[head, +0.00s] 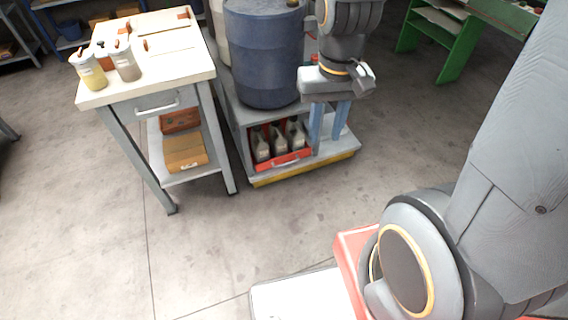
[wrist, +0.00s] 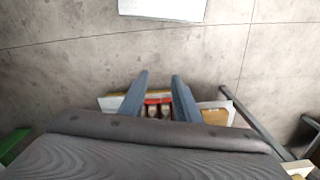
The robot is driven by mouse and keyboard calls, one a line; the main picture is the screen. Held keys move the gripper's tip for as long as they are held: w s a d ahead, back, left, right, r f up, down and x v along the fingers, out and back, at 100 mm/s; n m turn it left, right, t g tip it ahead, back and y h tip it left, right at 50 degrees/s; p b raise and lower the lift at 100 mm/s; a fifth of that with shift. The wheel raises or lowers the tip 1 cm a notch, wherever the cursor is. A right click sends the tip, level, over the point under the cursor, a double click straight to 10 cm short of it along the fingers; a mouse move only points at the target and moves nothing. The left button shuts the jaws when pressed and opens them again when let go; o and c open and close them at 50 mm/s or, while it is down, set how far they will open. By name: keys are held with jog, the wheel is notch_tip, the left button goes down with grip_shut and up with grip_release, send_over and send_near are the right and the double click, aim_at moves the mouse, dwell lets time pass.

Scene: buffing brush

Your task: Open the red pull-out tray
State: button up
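The red pull-out tray (head: 296,157) sits low in the grey cart, below the blue drum, and holds several grey-white bottles (head: 278,142). A pale handle (head: 285,163) is on its front, which lies near the cart's front edge. The tray also shows in the wrist view (wrist: 157,101), partly hidden, between and beyond my fingers. My gripper (head: 325,137) is open and empty, its blue fingers pointing down at the right side of the cart in the head view. The fingers stand apart in the wrist view (wrist: 160,75). I see no contact with the handle.
The cart's base has a yellow front edge (head: 305,170) and carries a blue drum (head: 264,50). A workbench (head: 150,85) with jars on top and boxes below stands close on the left. A green table (head: 465,40) is at the back right.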

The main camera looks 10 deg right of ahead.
jog(key=w+d+f+m+b, duration=0.1)
jog(key=w+f+m+b, duration=0.7)
jog(key=w+f+b, duration=1.4)
jog(key=m+t+b, duration=0.2)
jog(key=m+b, duration=0.6)
jog(key=b, duration=0.5)
send_near(286, 163)
jog(key=b+x, duration=0.3)
jog(key=x, duration=0.4)
jog(key=shift+w+d+f, duration=0.15)
jog(key=shift+f, duration=0.15)
grip_shut()
